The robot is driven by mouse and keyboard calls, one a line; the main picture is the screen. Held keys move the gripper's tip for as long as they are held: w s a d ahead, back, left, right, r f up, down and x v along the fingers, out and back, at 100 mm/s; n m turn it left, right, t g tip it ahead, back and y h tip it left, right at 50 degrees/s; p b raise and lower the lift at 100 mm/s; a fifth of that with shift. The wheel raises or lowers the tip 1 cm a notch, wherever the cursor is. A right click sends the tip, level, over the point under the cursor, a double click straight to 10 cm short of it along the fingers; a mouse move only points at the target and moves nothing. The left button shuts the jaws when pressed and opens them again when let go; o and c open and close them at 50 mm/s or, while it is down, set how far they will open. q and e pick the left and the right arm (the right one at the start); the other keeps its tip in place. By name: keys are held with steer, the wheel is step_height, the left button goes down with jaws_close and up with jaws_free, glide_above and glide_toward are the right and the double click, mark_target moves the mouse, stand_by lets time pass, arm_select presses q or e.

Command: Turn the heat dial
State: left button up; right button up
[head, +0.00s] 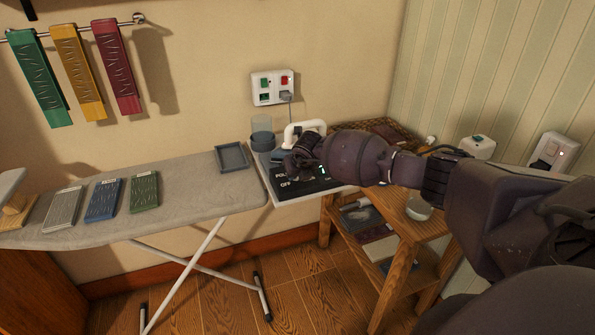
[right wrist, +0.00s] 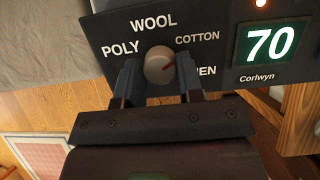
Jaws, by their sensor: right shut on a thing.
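The panel is lettered POLY, WOOL, COTTON and a partly covered word ending in EN. A green display (right wrist: 270,45) reads 70. My right gripper (right wrist: 160,78) is shut on the dial, one finger on each side. In the head view my right gripper (head: 300,163) hides the dial; part of the panel (head: 285,184) shows below it. My left gripper is not in view.
A white-handled iron (head: 303,129) stands behind my right gripper. The ironing board (head: 185,185) holds folded cloths and a grey tray (head: 232,157). A wooden shelf cart (head: 392,222) stands under my right arm. A wall socket (head: 272,88) with a plug is above.

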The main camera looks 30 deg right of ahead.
steer(key=shift+f, duration=0.1)
stand_by(0.3)
steer(key=o, duration=0.9)
steer(key=v, duration=1.1)
steer(key=shift+p, duration=0.35)
